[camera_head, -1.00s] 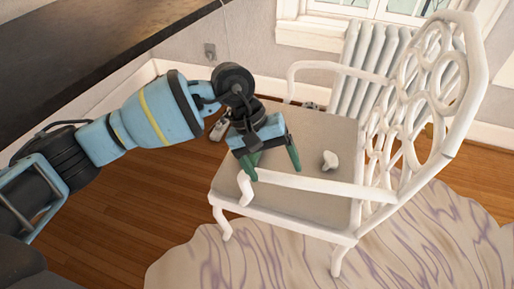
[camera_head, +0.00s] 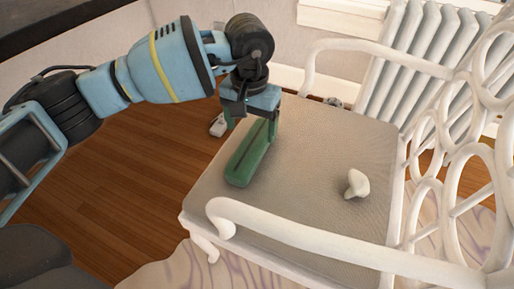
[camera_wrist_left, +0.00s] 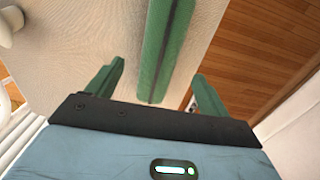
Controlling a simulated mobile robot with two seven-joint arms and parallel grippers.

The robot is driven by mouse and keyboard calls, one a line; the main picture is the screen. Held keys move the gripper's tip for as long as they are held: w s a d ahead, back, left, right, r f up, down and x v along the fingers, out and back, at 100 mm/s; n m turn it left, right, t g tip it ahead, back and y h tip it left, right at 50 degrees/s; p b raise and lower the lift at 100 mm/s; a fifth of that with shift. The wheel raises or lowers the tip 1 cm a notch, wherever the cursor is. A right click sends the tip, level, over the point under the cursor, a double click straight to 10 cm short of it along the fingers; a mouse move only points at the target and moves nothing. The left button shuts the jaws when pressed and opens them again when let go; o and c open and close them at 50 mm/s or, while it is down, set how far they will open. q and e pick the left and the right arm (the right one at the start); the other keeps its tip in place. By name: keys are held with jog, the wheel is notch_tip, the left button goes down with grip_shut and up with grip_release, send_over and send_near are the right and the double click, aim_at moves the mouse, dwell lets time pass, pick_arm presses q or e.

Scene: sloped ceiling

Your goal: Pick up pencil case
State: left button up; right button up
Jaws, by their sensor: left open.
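The pencil case (camera_head: 250,161) is a long green case with a dark line along its top. It lies on the grey seat of a white chair (camera_head: 300,215), near the seat's left edge. It also shows in the left wrist view (camera_wrist_left: 163,50), between the two green fingers. My left gripper (camera_head: 252,121) is open over the far end of the case, with the fingers on either side. In the wrist view both fingers (camera_wrist_left: 160,72) look apart from the case. The gripper hides the case's far end in the head view. My right gripper is not in view.
A small white mushroom-shaped object (camera_head: 357,184) sits on the seat to the right of the case. The chair's armrests (camera_head: 300,236) and openwork back (camera_head: 450,185) rise around the seat. A white radiator (camera_head: 425,65) stands behind. Wooden floor (camera_head: 130,180) lies left of the chair.

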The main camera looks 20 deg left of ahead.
aim_at(252, 142)
pick_arm(q)
jog(key=shift+r, duration=0.1)
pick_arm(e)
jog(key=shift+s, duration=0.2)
pick_arm(q)
jog(key=shift+s, duration=0.1)
notch_tip(252, 142, down, 2)
jog(key=shift+f+b, duration=0.1)
jog(key=shift+b, duration=0.25)
jog(key=shift+f, duration=0.6)
jog(key=f+b, duration=0.1)
jog(key=f, duration=0.2)
jog(key=f+b, duration=0.1)
jog(key=shift+w+f+b, duration=0.25)
jog(key=shift+w+b, duration=0.05)
jog(key=shift+w, duration=0.05)
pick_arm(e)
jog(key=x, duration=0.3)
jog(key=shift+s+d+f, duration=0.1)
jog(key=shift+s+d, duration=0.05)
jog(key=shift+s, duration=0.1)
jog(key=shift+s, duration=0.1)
